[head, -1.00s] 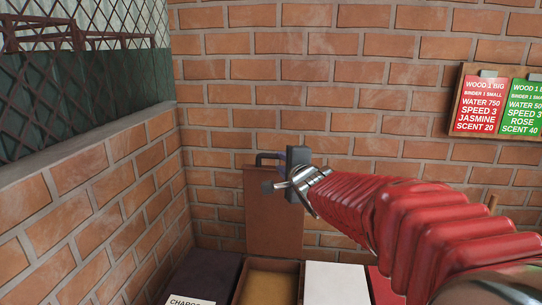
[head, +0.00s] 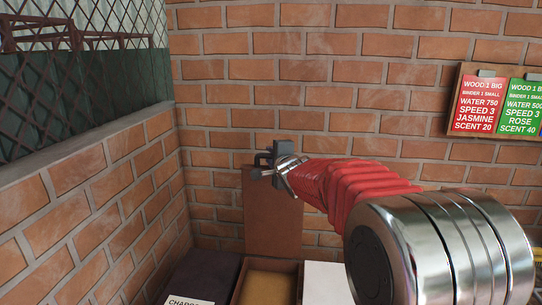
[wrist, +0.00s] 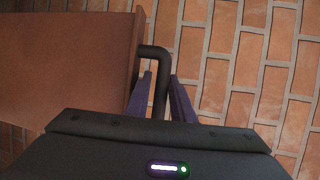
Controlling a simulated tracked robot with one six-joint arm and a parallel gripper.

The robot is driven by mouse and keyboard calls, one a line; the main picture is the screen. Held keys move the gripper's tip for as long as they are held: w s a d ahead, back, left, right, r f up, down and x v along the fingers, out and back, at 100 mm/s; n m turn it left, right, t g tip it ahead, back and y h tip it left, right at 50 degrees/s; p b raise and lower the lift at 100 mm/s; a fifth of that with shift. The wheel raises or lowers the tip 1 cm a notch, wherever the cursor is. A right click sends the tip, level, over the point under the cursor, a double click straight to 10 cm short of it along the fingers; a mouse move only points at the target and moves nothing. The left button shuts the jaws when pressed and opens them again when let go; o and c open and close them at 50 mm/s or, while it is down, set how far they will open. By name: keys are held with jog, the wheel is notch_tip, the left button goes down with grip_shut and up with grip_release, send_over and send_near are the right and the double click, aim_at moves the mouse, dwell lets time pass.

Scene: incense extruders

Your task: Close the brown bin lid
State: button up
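The brown bin lid (head: 272,215) stands upright, open, near the brick wall in the head view. It fills the left of the wrist view (wrist: 75,50). The brown bin (head: 236,285) stands below it, with tan contents inside. The lid's dark handle (wrist: 162,55) sticks out at the lid's edge. My gripper (wrist: 160,85) is at the handle, with one finger on each side of it. The fingers are apart, and narrow gaps seem to show beside the handle. In the head view, my gripper partly covers the handle at the lid's top.
A dark lid with a label (head: 202,275) is left of the brown bin, and a white lid (head: 323,283) is right of it. A low brick wall (head: 90,210) with wire fence closes off the left. Red and green recipe signs (head: 480,103) hang at the right.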

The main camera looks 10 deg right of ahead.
jog(key=shift+x, duration=1.1)
jog(key=shift+c, duration=0.6)
grip_shut()
jog(key=shift+f, duration=0.1)
jog(key=shift+s+d, duration=0.1)
